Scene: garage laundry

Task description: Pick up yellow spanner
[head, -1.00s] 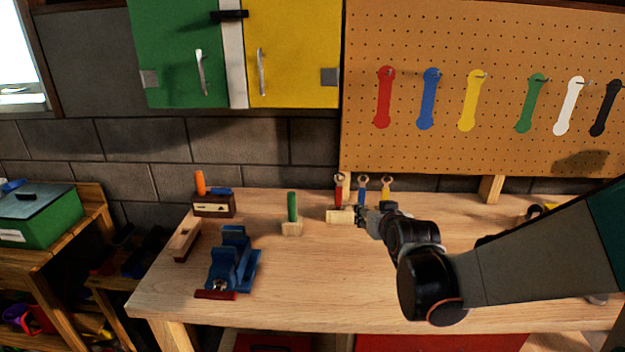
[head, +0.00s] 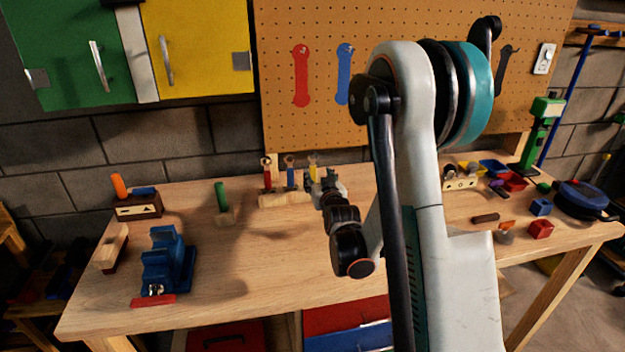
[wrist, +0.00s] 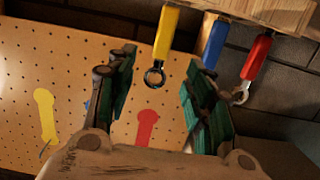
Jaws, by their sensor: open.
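The yellow spanner (head: 314,164) stands upright at the right end of a small wooden block (head: 283,200), beside the blue spanner (head: 290,175) and the red spanner (head: 267,176). My gripper (head: 318,184) is at the right end of the block, close to the yellow spanner. The wrist view looks upside down. There the yellow spanner (wrist: 165,35) has its ring end in the gap between the open green-padded fingers of my gripper (wrist: 160,78), with space on both sides. The blue spanner (wrist: 214,42) and red spanner (wrist: 256,58) lie right of it, near the right finger.
A pegboard (head: 290,120) with painted spanner shapes rises behind the bench. A green-handled tool (head: 220,192) and a blue vise (head: 165,262) stand to the left. Coloured bins and blocks (head: 541,229) are at the right.

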